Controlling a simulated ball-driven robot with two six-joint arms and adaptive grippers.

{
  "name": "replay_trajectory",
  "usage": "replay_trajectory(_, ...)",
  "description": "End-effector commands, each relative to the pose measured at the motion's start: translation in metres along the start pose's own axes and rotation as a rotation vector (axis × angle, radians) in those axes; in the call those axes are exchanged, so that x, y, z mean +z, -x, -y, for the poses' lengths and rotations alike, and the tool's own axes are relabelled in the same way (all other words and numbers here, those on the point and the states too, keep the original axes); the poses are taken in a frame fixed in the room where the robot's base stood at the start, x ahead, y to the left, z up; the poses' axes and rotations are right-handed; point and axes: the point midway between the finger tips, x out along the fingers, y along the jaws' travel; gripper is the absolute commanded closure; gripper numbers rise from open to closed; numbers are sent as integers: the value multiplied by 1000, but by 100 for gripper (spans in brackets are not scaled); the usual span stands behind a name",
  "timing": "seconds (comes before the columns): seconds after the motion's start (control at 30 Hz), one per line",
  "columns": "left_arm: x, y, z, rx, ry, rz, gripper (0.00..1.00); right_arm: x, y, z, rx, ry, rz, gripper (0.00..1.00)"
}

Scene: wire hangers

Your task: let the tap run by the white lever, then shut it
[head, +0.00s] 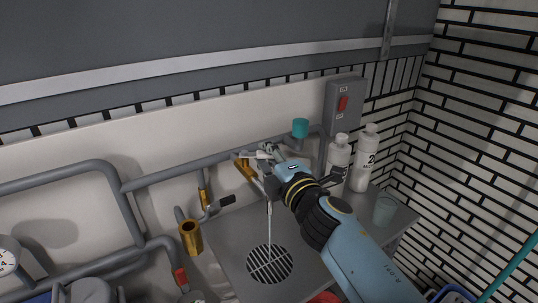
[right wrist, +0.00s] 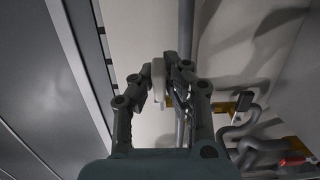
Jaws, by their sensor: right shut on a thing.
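The brass tap (head: 245,168) is on the wall pipe above the grey sink top. Its white lever (head: 248,155) lies at the fingertips of my right gripper (head: 267,152). In the right wrist view the white lever (right wrist: 158,80) is between the two fingers of the right gripper (right wrist: 160,78), which is shut on it. A thin pale stream of water (head: 269,222) falls below the tap towards the round drain grate (head: 269,264). The tap's outlet is partly hidden by my gripper. My left gripper is not in view.
A grey switch box (head: 343,103) with a red switch and a teal knob (head: 300,128) are above. Another brass fitting (head: 190,238) with a dark handle is at left.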

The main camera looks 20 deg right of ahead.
Motion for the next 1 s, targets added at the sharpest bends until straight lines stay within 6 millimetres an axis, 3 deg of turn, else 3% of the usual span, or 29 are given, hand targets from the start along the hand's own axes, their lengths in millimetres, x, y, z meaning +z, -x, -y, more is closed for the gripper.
replay_trajectory(0.27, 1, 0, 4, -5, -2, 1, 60, 0, 0, 1, -1, -2, -1, 100)
replay_trajectory(0.3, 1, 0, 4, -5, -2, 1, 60, 0, 0, 1, -1, -2, -1, 89)
replay_trajectory(0.5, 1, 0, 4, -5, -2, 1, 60, 0, 0, 0, -1, -1, 0, 65)
replay_trajectory(0.8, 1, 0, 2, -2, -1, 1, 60, 0, 4, 0, 0, 0, 0, 65)
replay_trajectory(1.0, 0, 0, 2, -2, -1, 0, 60, 0, 38, 2, -3, 0, 1, 65)
